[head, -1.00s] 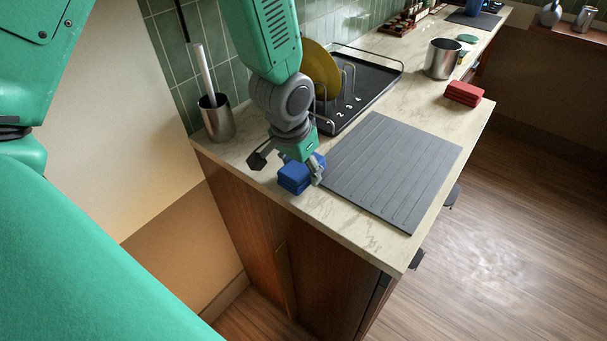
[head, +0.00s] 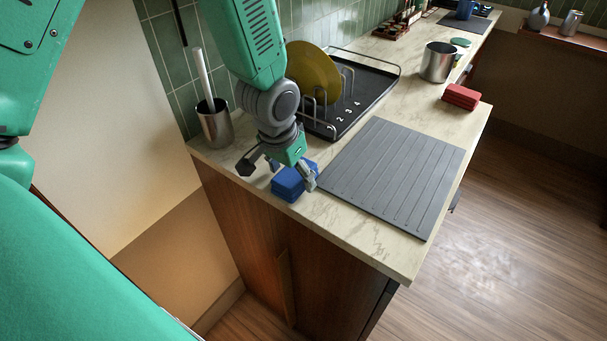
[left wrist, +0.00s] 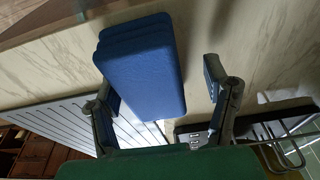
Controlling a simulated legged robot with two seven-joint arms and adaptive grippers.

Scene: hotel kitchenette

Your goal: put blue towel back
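The blue towel (head: 290,183), a folded stack, lies on the counter near its front left edge, left of the grey ribbed mat (head: 395,175). My left gripper (head: 277,168) is open just above and behind it. In the left wrist view the towel (left wrist: 140,65) shows large, between the lines of the two spread fingers (left wrist: 163,95) and nearer the left one. A clear gap separates it from the right finger. I cannot tell whether the left finger touches it. My right gripper is not in view.
A black dish rack (head: 352,105) with a yellow plate (head: 312,70) stands behind the mat. A metal holder (head: 214,125) stands in the left corner. A red folded stack (head: 461,96) and a steel pot (head: 438,62) are farther along the counter.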

